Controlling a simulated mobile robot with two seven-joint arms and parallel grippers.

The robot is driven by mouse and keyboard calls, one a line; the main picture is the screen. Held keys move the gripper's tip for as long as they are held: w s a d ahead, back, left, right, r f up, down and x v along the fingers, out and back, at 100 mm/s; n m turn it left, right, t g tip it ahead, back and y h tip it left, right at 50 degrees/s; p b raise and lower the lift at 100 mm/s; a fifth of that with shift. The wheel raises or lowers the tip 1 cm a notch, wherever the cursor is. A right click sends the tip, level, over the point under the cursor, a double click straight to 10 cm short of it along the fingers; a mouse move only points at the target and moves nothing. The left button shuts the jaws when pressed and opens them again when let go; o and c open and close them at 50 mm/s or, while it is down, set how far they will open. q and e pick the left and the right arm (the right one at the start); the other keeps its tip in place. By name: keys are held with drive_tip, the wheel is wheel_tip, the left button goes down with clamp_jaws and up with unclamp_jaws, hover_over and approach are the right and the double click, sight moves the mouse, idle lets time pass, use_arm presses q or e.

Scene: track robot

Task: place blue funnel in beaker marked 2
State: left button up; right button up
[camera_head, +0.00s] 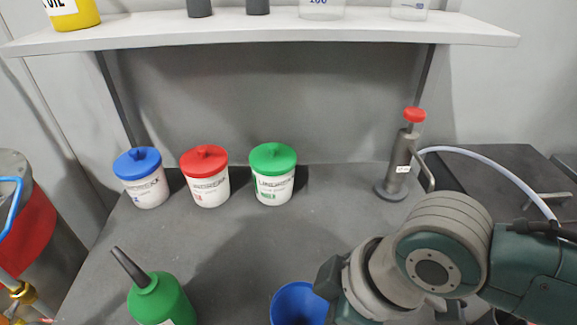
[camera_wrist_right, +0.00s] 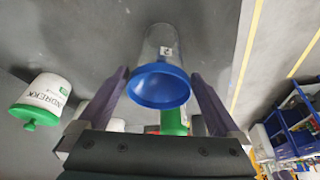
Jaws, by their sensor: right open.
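The blue funnel (camera_head: 298,303) is at the bottom edge of the head view, just left of my right gripper (camera_head: 330,290). In the right wrist view the funnel (camera_wrist_right: 158,86) has its wide rim over the mouth of a clear beaker (camera_wrist_right: 161,42) with a label reading 2. Its stem seems to be inside the beaker, but the rim hides most of it. My right gripper (camera_wrist_right: 160,74) is open, with one finger on each side of the funnel and visible gaps to both. The beaker cannot be made out in the head view. My left gripper is not in view.
A green oil can (camera_head: 162,298) stands at the left front. Tubs with blue (camera_head: 138,163), red (camera_head: 204,160) and green (camera_head: 273,158) lids stand at the back. A grey pump bottle (camera_head: 400,168) with a red top stands back right. A shelf (camera_head: 260,32) spans above.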

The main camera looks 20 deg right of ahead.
drive_tip(key=s+d+r+m+p, duration=0.25)
drive_tip(key=s+r, duration=0.35)
drive_tip(key=r, duration=0.5)
drive_tip(key=s+d+r+m+h+b, duration=0.1)
drive_tip(key=s+d+m+h, duration=0.2)
drive_tip(key=s+d+m, duration=0.2)
drive_tip(key=shift+d+r+t, duration=0.25)
drive_tip(key=shift+r+t, duration=0.05)
drive_tip(key=shift+r, duration=0.1)
